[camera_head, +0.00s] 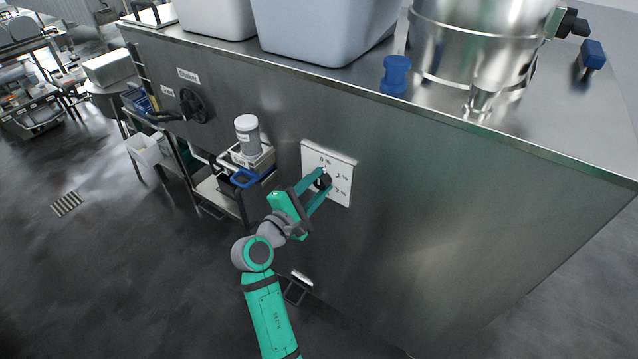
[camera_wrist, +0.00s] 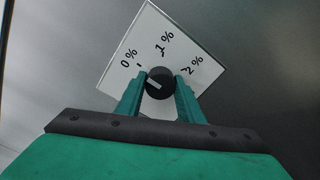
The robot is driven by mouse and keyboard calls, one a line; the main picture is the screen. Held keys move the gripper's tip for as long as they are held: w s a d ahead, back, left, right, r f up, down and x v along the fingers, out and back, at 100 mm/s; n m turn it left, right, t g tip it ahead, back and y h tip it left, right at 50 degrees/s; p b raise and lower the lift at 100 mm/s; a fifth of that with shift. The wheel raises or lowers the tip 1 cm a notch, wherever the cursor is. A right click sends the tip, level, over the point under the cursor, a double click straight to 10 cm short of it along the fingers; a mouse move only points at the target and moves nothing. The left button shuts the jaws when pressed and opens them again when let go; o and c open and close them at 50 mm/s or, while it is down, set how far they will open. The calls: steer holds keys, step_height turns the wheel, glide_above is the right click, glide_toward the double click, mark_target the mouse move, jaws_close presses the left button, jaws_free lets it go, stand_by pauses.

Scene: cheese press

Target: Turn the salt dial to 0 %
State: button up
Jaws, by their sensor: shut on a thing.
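The salt dial is a black round knob (camera_head: 325,181) on a white square plate (camera_head: 343,160) fixed to the steel wall. The plate carries the labels 0 %, 1 % and 2 %. In the wrist view the knob (camera_wrist: 162,80) sits low on the plate (camera_wrist: 150,28), which looks tilted there. A white mark on the knob lies on its left side, facing roughly toward the 0 % tick; I cannot tell whether it lines up exactly. My gripper (camera_head: 321,180) is shut on the knob, with one green finger on each side, as the wrist view also shows (camera_wrist: 161,86).
A black wall handle (camera_head: 195,106) is on the same steel wall to the left. A small cart (camera_head: 222,195) with a grey-white jar (camera_head: 247,135) stands close left of the plate. The wall right of the plate is bare.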

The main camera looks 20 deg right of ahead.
steer(key=shift+f, duration=0.1)
steer(key=o, duration=1.1)
steer(key=shift+c, duration=0.2)
steer(key=shift+a, duration=0.1)
steer(key=v, duration=1)
steer(key=shift+s+a, duration=0.25)
